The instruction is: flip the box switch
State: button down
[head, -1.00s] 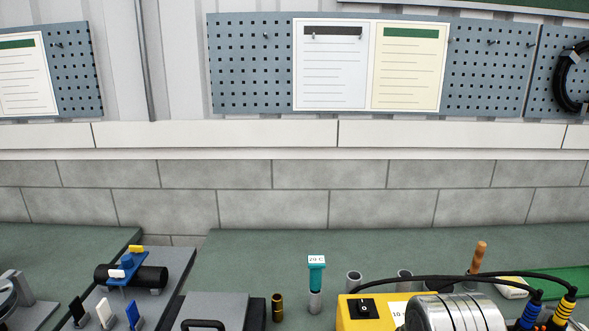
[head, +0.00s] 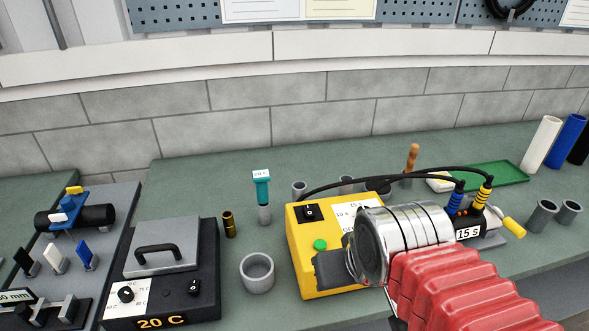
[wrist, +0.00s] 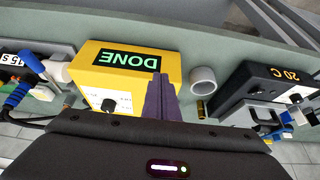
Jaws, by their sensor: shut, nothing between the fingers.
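The yellow box (head: 305,262) stands on the bench in the middle of the head view. Its black rocker switch (head: 310,212) is on top at the far left, behind a green button (head: 320,244). In the wrist view the yellow box (wrist: 85,72) shows upside down with a "DONE" display (wrist: 127,60) and a black dial (wrist: 108,104). My gripper (head: 330,266) is shut and empty, over the near side of the box, apart from the switch in the head picture. Its fingers also show in the wrist view (wrist: 160,85). The switch cannot be made out there.
Left of the box are a grey ring cup (head: 257,272) and a black heater (head: 170,300) reading "20 C". A teal-capped tube (head: 262,190) stands behind. Black cables (head: 400,172) arch behind my arm to blue and yellow plugs. A green tray (head: 490,175) lies at right.

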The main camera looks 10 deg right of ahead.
notch_tip(320, 180, up, 13)
jog(key=g, duration=0.2)
send_over(309, 206)
jog(key=s, duration=0.3)
jog(key=shift+f, duration=0.1)
jog(key=shift+f, duration=0.1)
jog(key=x, duration=0.9)
jog(key=s+x, duration=0.1)
jog(key=x, duration=0.3)
jog(key=shift+f, duration=0.55)
